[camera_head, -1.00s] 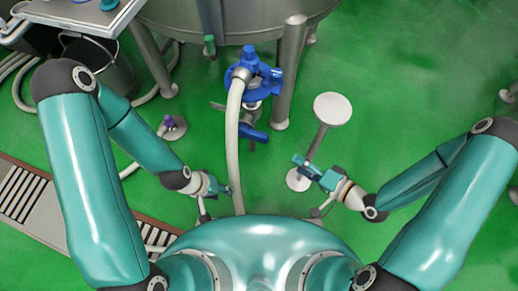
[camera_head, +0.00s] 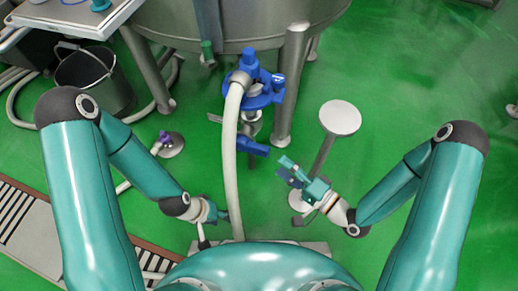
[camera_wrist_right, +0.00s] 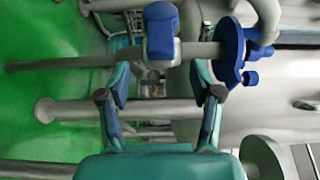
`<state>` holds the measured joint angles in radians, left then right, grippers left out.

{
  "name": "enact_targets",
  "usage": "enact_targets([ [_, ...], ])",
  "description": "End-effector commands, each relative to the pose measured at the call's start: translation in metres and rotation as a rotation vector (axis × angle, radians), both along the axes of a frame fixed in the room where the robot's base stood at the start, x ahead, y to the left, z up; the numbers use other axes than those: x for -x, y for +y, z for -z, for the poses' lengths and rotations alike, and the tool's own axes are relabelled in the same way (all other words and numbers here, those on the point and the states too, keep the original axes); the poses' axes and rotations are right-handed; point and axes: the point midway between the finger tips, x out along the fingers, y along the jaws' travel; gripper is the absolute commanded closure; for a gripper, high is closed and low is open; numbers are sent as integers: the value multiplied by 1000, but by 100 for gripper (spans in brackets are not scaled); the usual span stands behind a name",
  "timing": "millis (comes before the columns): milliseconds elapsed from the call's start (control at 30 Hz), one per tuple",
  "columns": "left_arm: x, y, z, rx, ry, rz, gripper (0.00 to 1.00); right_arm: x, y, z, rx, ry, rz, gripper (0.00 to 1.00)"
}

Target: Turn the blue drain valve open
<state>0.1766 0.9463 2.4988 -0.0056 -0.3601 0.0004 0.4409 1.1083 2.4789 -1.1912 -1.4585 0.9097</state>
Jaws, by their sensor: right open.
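The blue drain valve hangs under the steel tank; its blue handle (camera_head: 252,147) sticks out to the right, below the blue clamp fitting (camera_head: 262,93). My right gripper (camera_head: 285,168) is open and empty, below and right of the handle, apart from it. In the right wrist view the blue handle (camera_wrist_right: 160,32) lies above and between the spread fingertips (camera_wrist_right: 160,74), with a metal pipe behind it. A blue round flange (camera_wrist_right: 230,52) is to its right. My left gripper (camera_head: 222,214) is low, beside the white hose; its jaws are too small to read.
A white hose (camera_head: 231,150) runs down from the fitting, left of the handle. Tank legs (camera_head: 292,85) stand close behind. A round-topped post (camera_head: 340,118) stands right of the valve. A bucket (camera_head: 95,80) and floor grate (camera_head: 40,225) are at left. Green floor is open at right.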

Motion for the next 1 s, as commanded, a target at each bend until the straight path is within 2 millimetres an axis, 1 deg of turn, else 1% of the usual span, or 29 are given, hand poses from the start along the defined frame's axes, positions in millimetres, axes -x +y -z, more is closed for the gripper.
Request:
enact_targets([
  [33,0,0,2,0,0,0,60,-5,10,0,0,-3,-8,35],
  [100,0,0,4,0,0,0,60,-14,19,1,1,-4,-8,35],
  [300,0,0,8,0,0,0,60,-37,46,1,0,-4,-6,35],
  [400,0,0,10,0,0,0,60,-46,56,1,1,-2,-4,35],
  [600,0,0,11,0,0,0,60,-56,67,0,0,0,-2,35],
  [900,0,0,11,0,0,0,60,-57,68,0,0,1,-1,35],
  [967,0,0,11,0,0,0,60,-57,68,0,1,1,-1,45],
  [1000,0,0,11,0,0,0,60,-57,68,0,0,1,-1,52],
])
